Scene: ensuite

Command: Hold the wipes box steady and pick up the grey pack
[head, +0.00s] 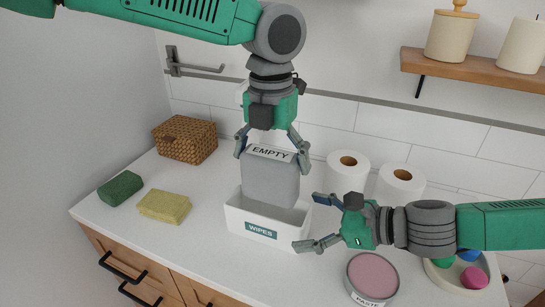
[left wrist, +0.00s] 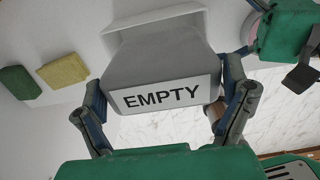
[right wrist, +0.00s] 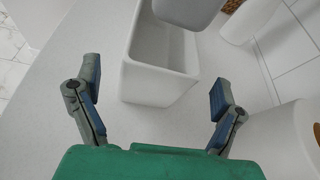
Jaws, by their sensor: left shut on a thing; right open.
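The white wipes box (head: 235,222), labelled WIPES, stands on the counter in the head view. It also shows in the right wrist view (right wrist: 150,85), where its inside looks empty in the visible part. The grey pack (head: 268,187) has a label reading EMPTY and is upright, its lower end at or just above the box opening. My left gripper (head: 268,150) is shut on the pack's top; the left wrist view shows the pack (left wrist: 165,70) between both fingers. My right gripper (head: 305,222) is open beside the box's right end, fingers apart and apparently not touching it.
A paste tin (head: 372,276) stands close below my right gripper. Paper rolls (head: 347,172) stand behind it. A bowl of coloured balls (head: 462,272) is at the right.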

